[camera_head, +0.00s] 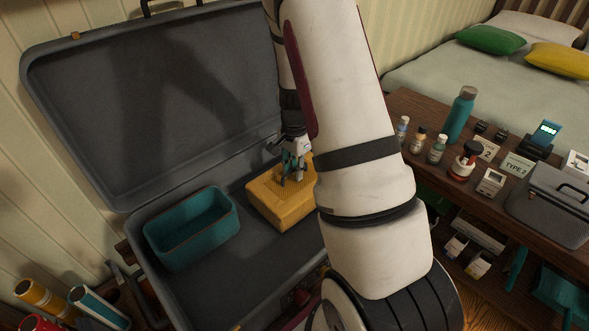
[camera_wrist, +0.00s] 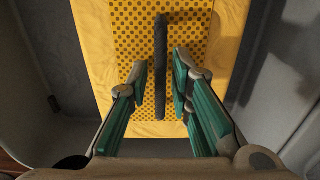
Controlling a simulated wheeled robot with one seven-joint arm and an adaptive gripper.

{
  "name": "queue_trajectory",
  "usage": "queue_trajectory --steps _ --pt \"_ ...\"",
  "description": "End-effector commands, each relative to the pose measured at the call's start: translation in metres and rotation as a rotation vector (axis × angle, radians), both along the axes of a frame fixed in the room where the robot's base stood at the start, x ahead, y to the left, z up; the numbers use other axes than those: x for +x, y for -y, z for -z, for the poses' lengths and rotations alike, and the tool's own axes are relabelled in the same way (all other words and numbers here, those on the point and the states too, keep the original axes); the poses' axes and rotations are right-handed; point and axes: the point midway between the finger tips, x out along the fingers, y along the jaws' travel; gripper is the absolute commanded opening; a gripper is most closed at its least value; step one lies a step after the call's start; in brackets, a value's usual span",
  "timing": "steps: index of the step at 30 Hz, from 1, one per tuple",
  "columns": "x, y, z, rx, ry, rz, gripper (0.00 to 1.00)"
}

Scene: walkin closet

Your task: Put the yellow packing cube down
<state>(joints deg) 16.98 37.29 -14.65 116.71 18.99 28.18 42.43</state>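The yellow packing cube (camera_head: 283,205) lies flat in the open grey suitcase (camera_head: 190,292), right of a teal bin, and looks to rest on the suitcase floor. In the wrist view, the cube (camera_wrist: 232,30) shows a perforated top panel with a dark strap handle (camera_wrist: 160,60) running along its middle. My gripper (camera_head: 291,172) is over the cube's top, pointing down. In the wrist view, its two green-padded fingers (camera_wrist: 160,82) stand on either side of the handle, with a gap on both sides. The gripper is open. My arm hides part of the cube's right side.
The teal bin (camera_head: 192,228) sits in the suitcase's left part. The suitcase lid (camera_head: 150,90) stands open behind. A wooden bench (camera_head: 420,105) with bottles, boxes and a grey case (camera_head: 552,210) is at right. Bare suitcase floor lies in front of the cube.

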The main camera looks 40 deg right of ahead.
Motion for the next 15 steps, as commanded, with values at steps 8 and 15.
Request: queue_trajectory --steps 8,15 --pt "0.0 0.0 0.0 0.0 0.0 0.0 0.27" --pt "0.0 0.0 -0.022 -0.002 0.002 0.0 0.27"
